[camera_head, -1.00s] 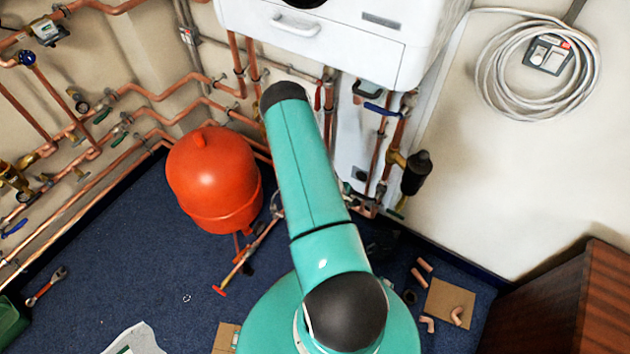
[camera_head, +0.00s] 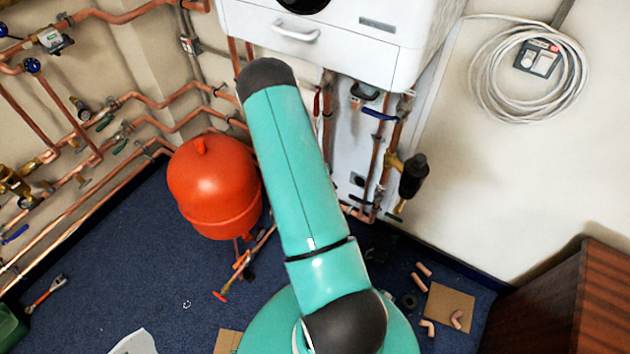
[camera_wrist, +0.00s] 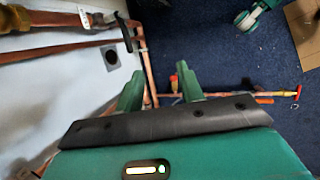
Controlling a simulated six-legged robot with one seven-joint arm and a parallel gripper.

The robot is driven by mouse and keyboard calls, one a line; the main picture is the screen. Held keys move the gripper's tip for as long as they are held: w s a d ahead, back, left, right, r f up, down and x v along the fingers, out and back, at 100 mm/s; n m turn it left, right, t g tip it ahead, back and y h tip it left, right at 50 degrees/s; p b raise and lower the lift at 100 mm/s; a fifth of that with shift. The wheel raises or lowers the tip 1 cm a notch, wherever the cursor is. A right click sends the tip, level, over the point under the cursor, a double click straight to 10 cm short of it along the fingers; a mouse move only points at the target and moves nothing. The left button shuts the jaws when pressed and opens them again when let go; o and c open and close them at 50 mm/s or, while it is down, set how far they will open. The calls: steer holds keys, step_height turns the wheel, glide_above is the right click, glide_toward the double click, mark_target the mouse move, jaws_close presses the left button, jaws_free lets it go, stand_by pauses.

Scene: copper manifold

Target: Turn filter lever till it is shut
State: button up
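The black filter (camera_head: 413,175) hangs on a brass fitting beside the copper pipes right of the white panel in the head view. A small lever (camera_head: 400,207) shows just below it. In the wrist view a dark lever (camera_wrist: 124,32) stands across the pipe end at the upper middle; it looks like the same lever, but I cannot be sure. My gripper (camera_wrist: 160,88) is open, its two green fingers apart with nothing held. The lever is ahead of the fingers and to their left, not touching. In the head view my arm hides my gripper.
A blue lever (camera_head: 380,113) sits on the pipe above. A red tank (camera_head: 213,185) stands left of my arm. The white boiler (camera_head: 330,35) hangs above. Pipe pieces and cardboard (camera_head: 449,308) lie on the blue floor. A brown cabinet (camera_head: 600,300) is at right.

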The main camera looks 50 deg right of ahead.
steer(key=w+a+r, duration=0.1)
steer(key=w+r, duration=0.2)
steer(key=r, duration=0.2)
steer(key=shift+a+r+t, duration=0.2)
steer(key=shift+a+t, duration=0.15)
steer(key=shift+t, duration=0.05)
steer(key=shift+w, duration=0.1)
steer(key=w+a+r+m+t, duration=0.1)
steer(key=w+a+r, duration=0.1)
steer(key=a+r, duration=0.5)
steer(key=w+a+r+t, duration=0.15)
steer(key=a+r, duration=0.25)
steer(key=r, duration=0.8)
steer(key=w+a+r+m+t, duration=0.1)
steer(key=w+a+r, duration=0.1)
steer(key=a+r, duration=0.5)
steer(key=s+a+r+t+y, duration=0.3)
steer(key=s+a+r+t, duration=0.1)
steer(key=s+a+r, duration=1.1)
step_height(320, 180, up, 3)
steer(key=a, duration=0.2)
steer(key=shift+s+a+y, duration=0.2)
steer(key=shift+a+y, duration=0.1)
steer(key=shift+a, duration=0.05)
steer(key=shift+w, duration=0.1)
